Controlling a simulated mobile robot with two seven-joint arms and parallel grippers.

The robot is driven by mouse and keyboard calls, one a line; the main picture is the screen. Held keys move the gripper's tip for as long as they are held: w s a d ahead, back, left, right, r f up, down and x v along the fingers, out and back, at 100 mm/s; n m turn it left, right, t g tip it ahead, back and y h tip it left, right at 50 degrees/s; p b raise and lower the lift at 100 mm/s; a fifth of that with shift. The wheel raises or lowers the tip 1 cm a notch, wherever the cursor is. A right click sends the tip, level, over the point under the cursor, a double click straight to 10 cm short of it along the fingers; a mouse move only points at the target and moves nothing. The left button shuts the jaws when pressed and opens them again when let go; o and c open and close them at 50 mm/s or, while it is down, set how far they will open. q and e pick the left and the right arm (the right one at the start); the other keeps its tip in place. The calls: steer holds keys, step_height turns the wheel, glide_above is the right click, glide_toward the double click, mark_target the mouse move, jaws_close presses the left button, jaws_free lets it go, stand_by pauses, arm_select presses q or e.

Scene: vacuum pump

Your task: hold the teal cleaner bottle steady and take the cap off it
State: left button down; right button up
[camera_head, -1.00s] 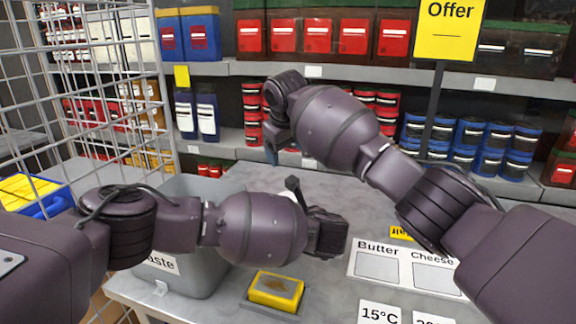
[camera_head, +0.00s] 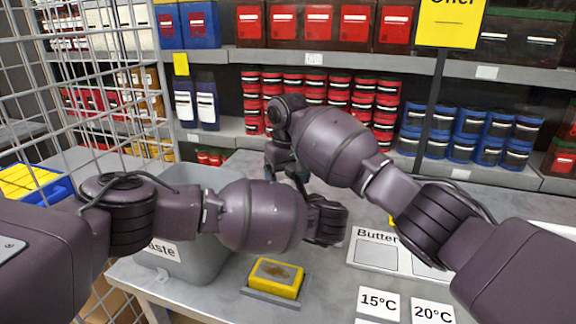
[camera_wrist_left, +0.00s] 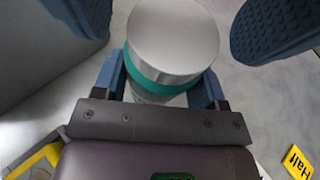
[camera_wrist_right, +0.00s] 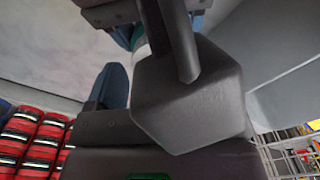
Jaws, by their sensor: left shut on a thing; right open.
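The cleaner bottle shows in the left wrist view as a teal band (camera_wrist_left: 165,80) under a wide grey round cap (camera_wrist_left: 174,38). The cap is on the bottle. My left gripper (camera_wrist_left: 158,88) is shut on the bottle below the cap, one blue finger on each side. My right gripper's two blue fingers (camera_wrist_left: 170,22) are spread apart on either side of the cap, with gaps to it. In the head view my left gripper (camera_head: 326,218) and right gripper (camera_head: 286,170) are close together and hide the bottle. The right wrist view shows only a sliver of teal (camera_wrist_right: 139,36).
A grey waste bin (camera_head: 190,260) stands left of my left gripper. A yellow sponge (camera_head: 275,277) lies on a tray at the table front. Butter and temperature labels (camera_head: 378,303) lie to the right. Stocked shelves (camera_head: 330,60) stand behind and a wire cage (camera_head: 85,100) at left.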

steer(key=shift+f, duration=0.7)
steer(key=shift+c, duration=0.2)
steer(key=c, duration=0.9)
steer(key=shift+n, duration=1.7)
steer(key=o, duration=1)
steer(key=shift+r, duration=0.1)
